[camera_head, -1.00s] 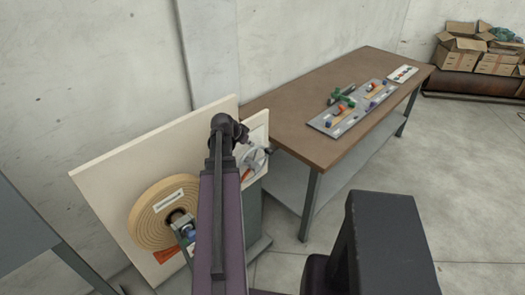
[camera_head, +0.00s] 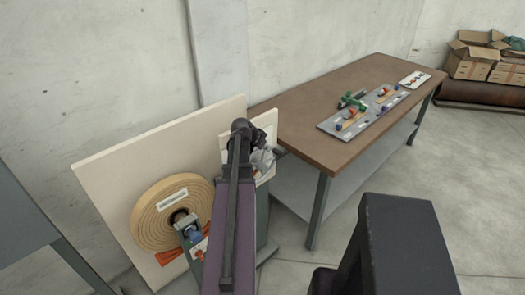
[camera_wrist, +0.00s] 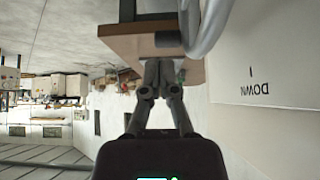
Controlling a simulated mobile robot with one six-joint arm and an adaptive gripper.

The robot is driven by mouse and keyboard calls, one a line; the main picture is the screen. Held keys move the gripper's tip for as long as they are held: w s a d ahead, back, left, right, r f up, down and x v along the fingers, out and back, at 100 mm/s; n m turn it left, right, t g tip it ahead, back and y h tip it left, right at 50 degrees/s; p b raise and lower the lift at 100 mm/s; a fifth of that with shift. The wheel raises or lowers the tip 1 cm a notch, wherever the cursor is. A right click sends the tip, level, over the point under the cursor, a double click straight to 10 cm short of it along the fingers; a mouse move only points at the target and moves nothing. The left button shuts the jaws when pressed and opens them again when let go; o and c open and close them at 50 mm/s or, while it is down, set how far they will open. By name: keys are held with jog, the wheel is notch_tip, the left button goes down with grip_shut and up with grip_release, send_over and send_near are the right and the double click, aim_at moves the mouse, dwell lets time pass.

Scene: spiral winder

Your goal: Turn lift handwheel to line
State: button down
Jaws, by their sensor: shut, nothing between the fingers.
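The lift handwheel (camera_head: 263,160) is a grey metal wheel on a pale panel beside the spiral winder, partly hidden behind my arm in the head view. The panel (camera_wrist: 270,60) reads DOWN, upside down, with a short dark line beside the word. My gripper (camera_wrist: 160,66) is shut and empty, its tips just below the dark piece in the picture. I cannot tell whether they touch it. In the head view my fingers are hidden.
A winder board (camera_head: 120,160) with a coiled tan roll (camera_head: 160,205) stands left of my arm. A brown-topped workbench (camera_head: 330,100) with a grey tray (camera_head: 328,126) of small parts is close on the right. Open floor lies beyond the bench; cartons (camera_head: 470,65) are at the far right.

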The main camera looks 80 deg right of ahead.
aim_at(277, 153)
jog(key=shift+s+d+r+b+x, duration=0.15)
jog(key=shift+b+x, duration=0.5)
jog(key=shift+x, duration=0.45)
jog(key=shift+d+r+b+x, duration=0.15)
jog(key=shift+b+x, duration=0.55)
jog(key=shift+x, duration=0.45)
jog(key=shift+s+d+r+b+x, duration=0.1)
jog(key=shift+b+x, duration=0.55)
jog(key=shift+x, duration=0.45)
